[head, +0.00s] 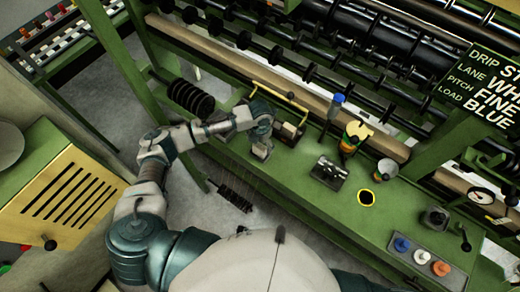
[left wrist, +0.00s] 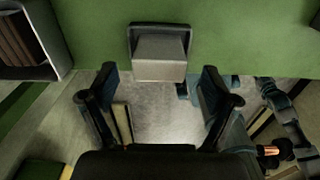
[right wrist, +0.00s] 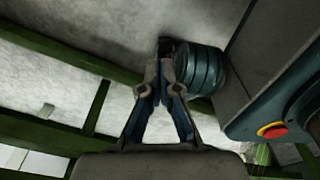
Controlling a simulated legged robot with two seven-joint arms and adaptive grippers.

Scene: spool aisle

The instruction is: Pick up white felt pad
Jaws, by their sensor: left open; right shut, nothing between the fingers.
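The white felt pad (left wrist: 160,66) looks like a pale block in a grey holder (left wrist: 133,34) against a green surface in the left wrist view. My left gripper (left wrist: 160,100) is open, with one finger on each side of the gap below the pad; the pad's lower end lies ahead of and between the fingers, not gripped. In the head view my left gripper (head: 262,138) is at the near edge of the green bench (head: 310,205); I cannot clearly separate the pad there. My right gripper (right wrist: 165,85) is shut and empty, low over grey floor.
The bench carries a metal block (head: 328,173), a blue-topped spool (head: 336,103), a yellow-and-black item (head: 353,135), a white funnel-like cup (head: 386,168) and a button tray (head: 418,262). A yellow slotted cabinet (head: 70,195) stands left. Black coils (head: 190,98) sit beyond my left arm.

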